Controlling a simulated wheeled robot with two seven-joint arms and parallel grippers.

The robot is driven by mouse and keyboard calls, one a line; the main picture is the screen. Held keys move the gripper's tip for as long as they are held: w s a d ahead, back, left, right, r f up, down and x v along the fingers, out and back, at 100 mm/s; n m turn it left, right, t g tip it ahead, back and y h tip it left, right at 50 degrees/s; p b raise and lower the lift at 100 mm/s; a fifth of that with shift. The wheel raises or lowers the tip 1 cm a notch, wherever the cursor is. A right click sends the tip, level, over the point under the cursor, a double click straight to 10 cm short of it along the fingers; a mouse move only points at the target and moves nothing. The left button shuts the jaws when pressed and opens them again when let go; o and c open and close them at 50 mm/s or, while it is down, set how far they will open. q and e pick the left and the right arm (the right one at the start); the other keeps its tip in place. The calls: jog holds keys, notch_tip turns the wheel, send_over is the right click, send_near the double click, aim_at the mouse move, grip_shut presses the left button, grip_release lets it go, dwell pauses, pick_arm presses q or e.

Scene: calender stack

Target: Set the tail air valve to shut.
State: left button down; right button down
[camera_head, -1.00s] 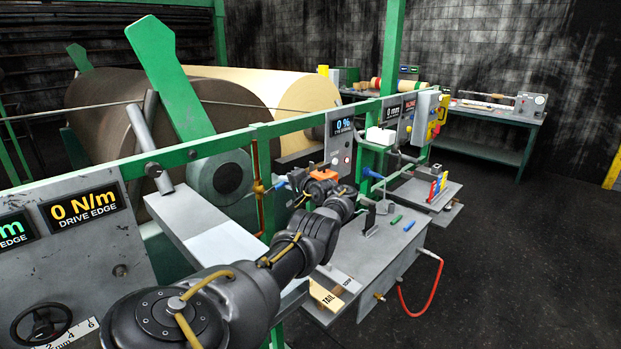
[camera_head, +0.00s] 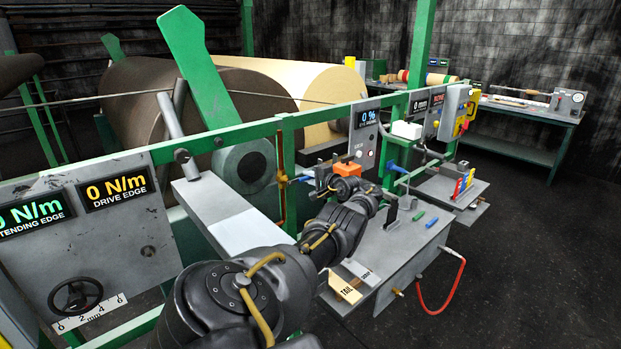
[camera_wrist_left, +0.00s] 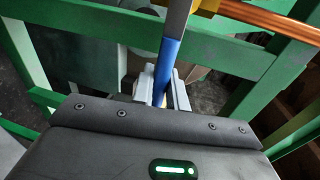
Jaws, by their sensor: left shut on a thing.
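The valve is a small yellow body (camera_head: 282,180) on a vertical copper pipe (camera_head: 281,150) on the green frame. A blue handle (camera_head: 304,179) sticks out from it to the right in the head view, across the pipe. In the left wrist view the blue handle (camera_wrist_left: 170,58) lies between the pale fingers of my left gripper (camera_wrist_left: 162,88), which is shut on it. The yellow body shows at the top edge of that view beside the copper pipe (camera_wrist_left: 270,18). In the head view the fingertips are small and partly hidden by my wrist. My right gripper is out of view.
A grey bench (camera_head: 395,248) with a TAIL tag (camera_head: 346,289) and small coloured parts stands right of my arm. A second blue handle (camera_head: 398,169) is further right. Green rails (camera_head: 225,138) and large rolls stand behind. Dark floor is clear at right.

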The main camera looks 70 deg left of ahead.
pick_arm(q)
jog(key=c, duration=1.4)
grip_release()
jog(key=shift+s+a+f, duration=0.1)
jog(key=shift+s, duration=0.1)
jog(key=shift+c, duration=0.2)
jog(key=shift+w, duration=0.1)
jog(key=p+v, duration=0.2)
jog(key=v, duration=0.8)
jog(key=shift+d, duration=0.4)
